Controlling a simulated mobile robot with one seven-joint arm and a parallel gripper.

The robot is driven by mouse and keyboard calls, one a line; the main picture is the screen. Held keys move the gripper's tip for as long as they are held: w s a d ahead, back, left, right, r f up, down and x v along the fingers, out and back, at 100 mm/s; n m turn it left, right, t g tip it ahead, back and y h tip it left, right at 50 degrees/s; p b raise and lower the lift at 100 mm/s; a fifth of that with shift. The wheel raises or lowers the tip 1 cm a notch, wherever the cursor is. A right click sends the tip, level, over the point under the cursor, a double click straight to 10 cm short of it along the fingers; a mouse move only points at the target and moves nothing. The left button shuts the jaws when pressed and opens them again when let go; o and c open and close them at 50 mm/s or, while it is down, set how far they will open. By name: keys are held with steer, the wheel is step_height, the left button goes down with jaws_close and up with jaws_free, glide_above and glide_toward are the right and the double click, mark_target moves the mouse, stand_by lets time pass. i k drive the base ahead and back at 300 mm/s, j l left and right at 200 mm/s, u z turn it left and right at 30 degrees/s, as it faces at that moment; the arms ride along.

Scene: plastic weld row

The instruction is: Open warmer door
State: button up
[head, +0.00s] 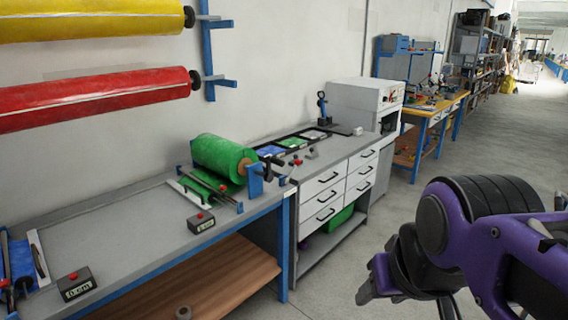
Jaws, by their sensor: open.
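A white box-shaped machine (350,98), which looks like the warmer, stands at the far end of the workbench row against the wall. Its narrow front faces right and carries small dark and red controls near the top. The door is too small and too angled to tell whether it is shut or ajar, and no handle shows clearly. My purple and black arm fills the lower right. My gripper (378,284), its purple end, is over the floor in front of the benches, empty and well apart from the machine.
A grey bench with white drawers (326,197) and a blue-framed bench (110,248) line the wall. A green roll (218,155) lies on top. Red and yellow rolls (100,98) hang above. A yellow bench (433,112) stands beyond the machine. The floor (480,150) at right is clear.

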mark_target(377, 119)
steer(key=i+l+z, duration=0.4)
steer(key=i+z, duration=0.6)
steer(key=i, duration=2)
steer(key=i+l+u, duration=0.15)
steer(key=i, duration=0.4)
steer(key=i+l+u, duration=0.15)
steer(key=i, duration=0.4)
